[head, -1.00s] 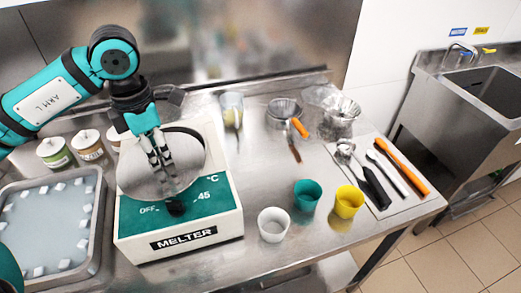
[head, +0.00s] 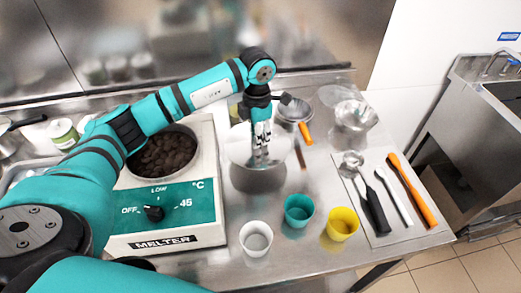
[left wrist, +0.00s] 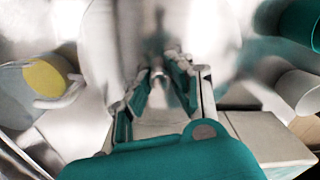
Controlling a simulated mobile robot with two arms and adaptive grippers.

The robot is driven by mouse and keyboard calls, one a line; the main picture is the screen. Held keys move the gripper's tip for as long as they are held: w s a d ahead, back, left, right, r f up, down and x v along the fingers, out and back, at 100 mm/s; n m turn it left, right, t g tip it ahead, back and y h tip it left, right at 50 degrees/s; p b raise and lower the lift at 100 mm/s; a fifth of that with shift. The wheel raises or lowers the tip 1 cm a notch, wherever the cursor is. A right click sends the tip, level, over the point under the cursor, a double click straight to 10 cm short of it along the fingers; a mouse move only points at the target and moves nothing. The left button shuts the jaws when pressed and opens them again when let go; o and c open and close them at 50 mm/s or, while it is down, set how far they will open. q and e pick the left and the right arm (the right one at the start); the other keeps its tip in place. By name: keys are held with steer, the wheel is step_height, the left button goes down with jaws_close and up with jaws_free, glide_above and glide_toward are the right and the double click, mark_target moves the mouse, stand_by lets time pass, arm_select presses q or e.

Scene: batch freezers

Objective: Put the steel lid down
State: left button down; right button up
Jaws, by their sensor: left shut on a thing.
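The steel lid (head: 243,148) is a round shiny disc over the bare steel counter, just right of the melter (head: 166,242). My left gripper (head: 262,142) comes down on it from above and is shut on its knob. In the left wrist view the lid (left wrist: 205,35) lies beyond the fingers (left wrist: 158,85), with the small knob between them. A darker patch shows below the lid on the counter; I cannot tell surely whether the lid touches the surface. The melter's pot is uncovered and holds dark brown pieces (head: 165,153). My right gripper is not in view.
A white cup (head: 256,239), a teal cup (head: 298,210) and a yellow cup (head: 342,224) stand in front of the lid. A strainer with an orange handle (head: 306,134) is behind right. A mat (head: 412,229) with utensils lies further right.

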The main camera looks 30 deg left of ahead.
mark_target(258, 152)
arm_select(q)
step_height(258, 152, down, 2)
steer(key=shift+s+d+f, duration=0.1)
step_height(258, 152, down, 4)
steer(key=shift+f+p, duration=0.1)
steer(key=shift+p, duration=0.6)
steer(key=c, duration=1.7)
jaws_free()
steer(key=shift+f, duration=0.15)
steer(key=o, duration=0.5)
